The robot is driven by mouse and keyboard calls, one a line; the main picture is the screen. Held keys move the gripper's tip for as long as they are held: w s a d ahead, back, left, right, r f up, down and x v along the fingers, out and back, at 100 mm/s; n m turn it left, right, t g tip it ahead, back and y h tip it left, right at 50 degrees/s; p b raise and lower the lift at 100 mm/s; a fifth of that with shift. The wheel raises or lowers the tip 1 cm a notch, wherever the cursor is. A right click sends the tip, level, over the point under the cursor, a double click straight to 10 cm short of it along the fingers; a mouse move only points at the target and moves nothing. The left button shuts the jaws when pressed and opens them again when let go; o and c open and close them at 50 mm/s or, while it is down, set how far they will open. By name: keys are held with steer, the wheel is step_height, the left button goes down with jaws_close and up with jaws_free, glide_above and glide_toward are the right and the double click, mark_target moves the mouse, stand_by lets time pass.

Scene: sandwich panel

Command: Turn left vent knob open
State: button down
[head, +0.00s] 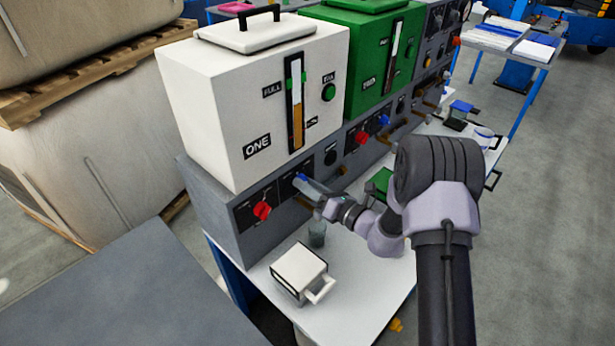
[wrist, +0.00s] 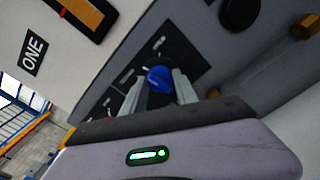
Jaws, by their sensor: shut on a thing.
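A blue knob (head: 302,176) sits on the grey front panel below the white tank marked ONE (head: 220,110). My gripper (head: 309,187) is at this knob, reaching in from the right. In the wrist view the blue knob (wrist: 160,78) lies between the two grey fingers of my gripper (wrist: 158,90), which are shut on it. The knob's dark plate with small white labels shows behind it; the labels are too small to read. The knob's pointing direction is hard to tell.
A red knob (head: 262,210) is left of the blue one. Another red knob (head: 362,138) and blue knob (head: 384,119) sit under the green tank (head: 368,60). A white box with a handle (head: 299,272) and a clear cup (head: 317,234) stand on the white table below.

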steer(key=m+p, duration=0.4)
steer(key=m, duration=0.1)
steer(key=shift+r+m, duration=0.15)
steer(key=shift+m, duration=0.15)
steer(key=m+p, duration=0.3)
steer(key=m, duration=0.2)
steer(key=shift+m, duration=0.3)
steer(key=c, duration=0.9)
jaws_free()
steer(key=shift+c, duration=0.2)
steer(key=p+v, duration=0.2)
steer(key=v, duration=1.5)
steer(key=shift+d, duration=0.2)
